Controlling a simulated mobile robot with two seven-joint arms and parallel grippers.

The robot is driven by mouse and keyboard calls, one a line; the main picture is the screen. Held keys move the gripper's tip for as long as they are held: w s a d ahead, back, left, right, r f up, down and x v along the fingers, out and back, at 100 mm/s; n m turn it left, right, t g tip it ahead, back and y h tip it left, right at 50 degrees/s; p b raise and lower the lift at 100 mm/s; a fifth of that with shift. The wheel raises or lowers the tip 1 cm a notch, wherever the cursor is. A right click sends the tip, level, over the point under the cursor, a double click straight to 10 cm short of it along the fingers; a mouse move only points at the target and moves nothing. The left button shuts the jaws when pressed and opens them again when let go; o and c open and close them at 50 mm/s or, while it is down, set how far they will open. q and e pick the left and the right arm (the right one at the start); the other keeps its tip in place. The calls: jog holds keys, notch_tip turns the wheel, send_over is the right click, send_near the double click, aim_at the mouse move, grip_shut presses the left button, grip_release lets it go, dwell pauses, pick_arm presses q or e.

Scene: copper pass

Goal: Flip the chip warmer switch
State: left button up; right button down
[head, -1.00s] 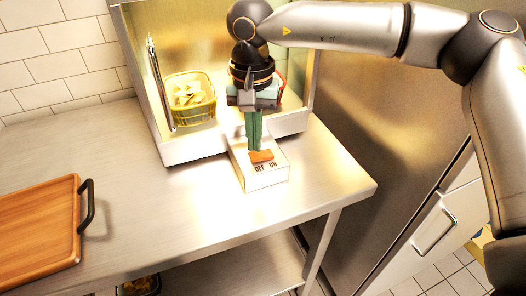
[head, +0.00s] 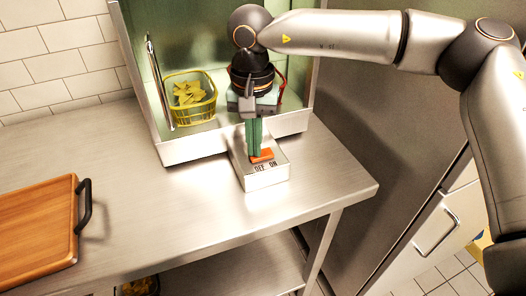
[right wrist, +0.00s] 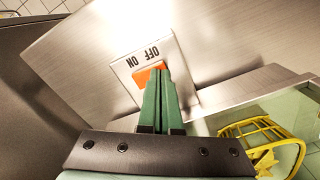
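The chip warmer (head: 225,145) stands at the back of the steel table, its interior unlit. Its switch box (head: 265,182) is in front, with an orange rocker (head: 262,155) above the printed words OFF and ON. My right gripper (head: 255,155) points down with its green fingers shut together at the rocker's left, OFF side. In the right wrist view the fingertips (right wrist: 163,75) overlap part of the orange rocker (right wrist: 148,74); I cannot tell whether they press on it. The fingers hold nothing. My left gripper is not in view.
A yellow basket of chips (head: 190,98) sits inside the warmer, left of my right gripper. A wooden board with a dark handle (head: 38,228) lies at the table's left. The table middle is clear. A steel cabinet (head: 385,150) stands to the right.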

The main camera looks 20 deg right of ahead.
jog(key=shift+f, duration=0.15)
jog(key=shift+r+p, duration=2.85)
jog(key=shift+r, duration=0.7)
jog(key=shift+f, duration=0.1)
